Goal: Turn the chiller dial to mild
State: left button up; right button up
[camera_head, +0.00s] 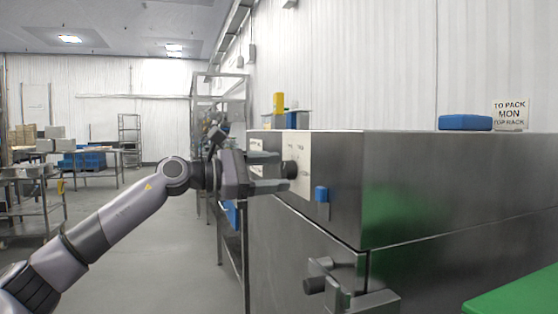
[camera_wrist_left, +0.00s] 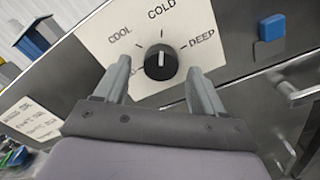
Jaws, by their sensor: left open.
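The chiller (camera_head: 410,180) is a steel cabinet with a pale dial panel (camera_head: 299,150) on its front. The black dial (camera_wrist_left: 161,62) has a white mark pointing up, close to COLD. COOL, COLD and DEEP are readable around it; another label at lower left is mostly hidden behind a finger, only its last letter showing. The dial also shows in the head view (camera_head: 290,169). My left gripper (camera_head: 283,171) is open, its fingers on either side of the dial. In the left wrist view (camera_wrist_left: 158,70) a gap shows between each finger and the dial. My right gripper is not in view.
A blue block (camera_head: 322,194) sits on the front beside the panel. A latch handle (camera_head: 325,278) juts out below. A blue item (camera_head: 465,122) and a sign (camera_head: 510,115) stand on top. A green surface (camera_head: 520,295) is at lower right.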

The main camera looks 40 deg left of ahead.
pick_arm(q)
jog(key=shift+w+d, duration=0.35)
jog(key=shift+w, duration=0.45)
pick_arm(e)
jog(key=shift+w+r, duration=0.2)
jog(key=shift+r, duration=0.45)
pick_arm(q)
jog(key=c, duration=1.1)
jog(key=shift+o, duration=0.2)
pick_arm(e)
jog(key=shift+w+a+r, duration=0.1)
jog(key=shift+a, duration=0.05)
